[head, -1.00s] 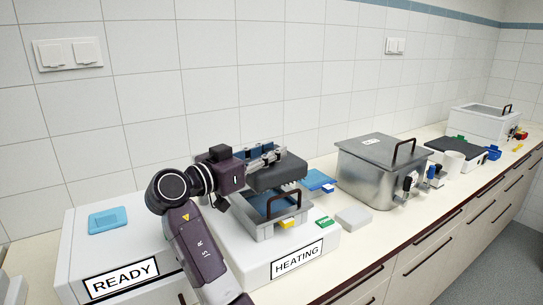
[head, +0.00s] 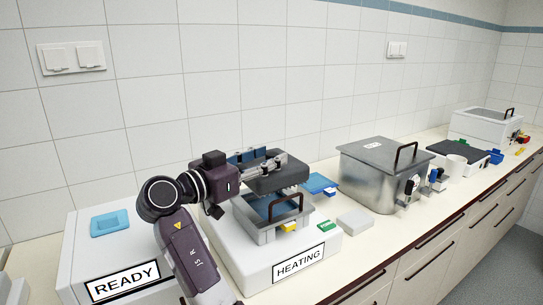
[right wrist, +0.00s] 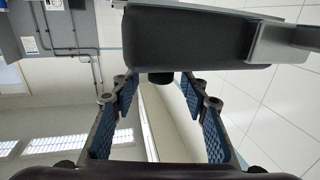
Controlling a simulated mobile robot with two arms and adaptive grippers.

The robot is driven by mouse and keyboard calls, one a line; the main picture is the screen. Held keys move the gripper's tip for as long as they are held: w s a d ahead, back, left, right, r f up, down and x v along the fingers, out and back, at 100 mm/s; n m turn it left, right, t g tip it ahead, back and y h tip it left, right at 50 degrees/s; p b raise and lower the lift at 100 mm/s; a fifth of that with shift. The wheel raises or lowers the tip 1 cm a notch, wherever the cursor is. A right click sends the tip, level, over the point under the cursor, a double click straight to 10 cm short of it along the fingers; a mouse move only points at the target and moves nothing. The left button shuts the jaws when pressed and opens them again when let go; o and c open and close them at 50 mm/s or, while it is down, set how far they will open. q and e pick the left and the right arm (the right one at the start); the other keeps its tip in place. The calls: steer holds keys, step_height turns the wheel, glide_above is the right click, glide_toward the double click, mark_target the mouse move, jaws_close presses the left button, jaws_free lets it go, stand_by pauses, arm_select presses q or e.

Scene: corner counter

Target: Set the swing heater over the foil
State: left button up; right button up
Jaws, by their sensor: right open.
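The swing heater (head: 279,182) is a dark grey block over the metal tray on the white unit labelled HEATING. Its dark, rounded body (right wrist: 185,40) fills the top of the right wrist view, with a pale metal bar at its right. My right gripper (head: 257,164) is beside and partly in front of the heater's left side. My left gripper is out of view.
The tray has a dark handle (head: 287,204). A yellow block (head: 289,227), a green block (head: 327,226) and a pale grey block (head: 355,222) are near it. A lidded metal bath (head: 381,178) stands right. The READY box (head: 100,254) is left.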

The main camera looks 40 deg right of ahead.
steer(key=s+a, duration=0.1)
steer(key=a, duration=0.9)
steer(key=shift+s, duration=0.25)
steer(key=shift+a, duration=0.1)
